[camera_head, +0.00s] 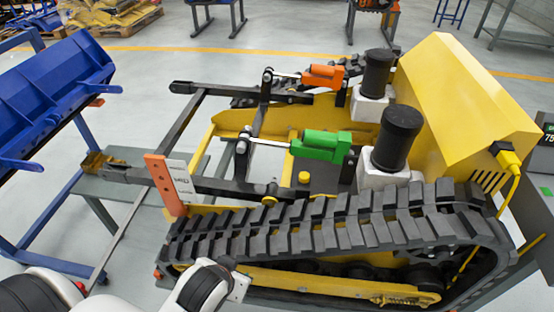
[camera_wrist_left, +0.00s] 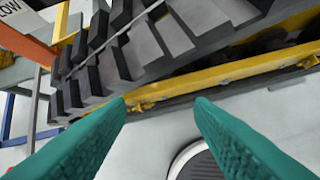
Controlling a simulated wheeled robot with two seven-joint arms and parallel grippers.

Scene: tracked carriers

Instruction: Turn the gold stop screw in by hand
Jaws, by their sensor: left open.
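The yellow tracked carrier (camera_head: 440,110) stands with its black rubber track (camera_head: 330,222) towards me. A small round gold piece (camera_head: 268,200) shows just behind the track's upper edge; I cannot tell for sure that it is the stop screw. In the left wrist view, a small gold fitting (camera_wrist_left: 147,105) sits on the yellow track frame (camera_wrist_left: 220,78), close beyond the left fingertip. My left gripper (camera_wrist_left: 162,105) is open and empty, its green fingers spread below the track. In the head view only my left wrist shows, in front of the track. My right gripper is not in view.
An orange post (camera_head: 165,185) with a white sign stands at the track's left end. A green cylinder (camera_head: 320,146) and an orange cylinder (camera_head: 322,76) lie on the carrier. A blue bucket (camera_head: 55,95) on a blue stand is at the left.

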